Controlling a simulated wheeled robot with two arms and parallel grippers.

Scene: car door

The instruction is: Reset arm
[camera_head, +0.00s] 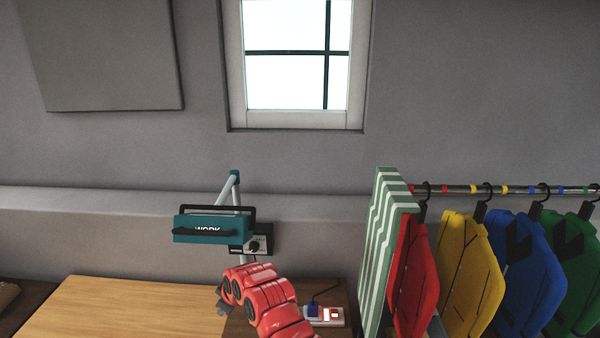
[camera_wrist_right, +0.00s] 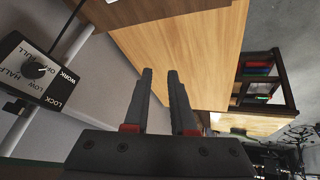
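My red right arm reaches in from the bottom of the head view. Its dark gripper (camera_head: 223,300) is low, over the right end of the wooden tabletop, and partly hidden by the arm. In the right wrist view the two fingers (camera_wrist_right: 160,74) stand a little apart with nothing between them. They point toward the wooden tabletop (camera_wrist_right: 190,60), and I see no contact. My left gripper is in neither view.
A teal WORK device (camera_head: 208,229) hangs on a jointed stand behind the arm. A black dial box (camera_head: 262,243) sits beside it; the wrist view shows its dial (camera_wrist_right: 35,70).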

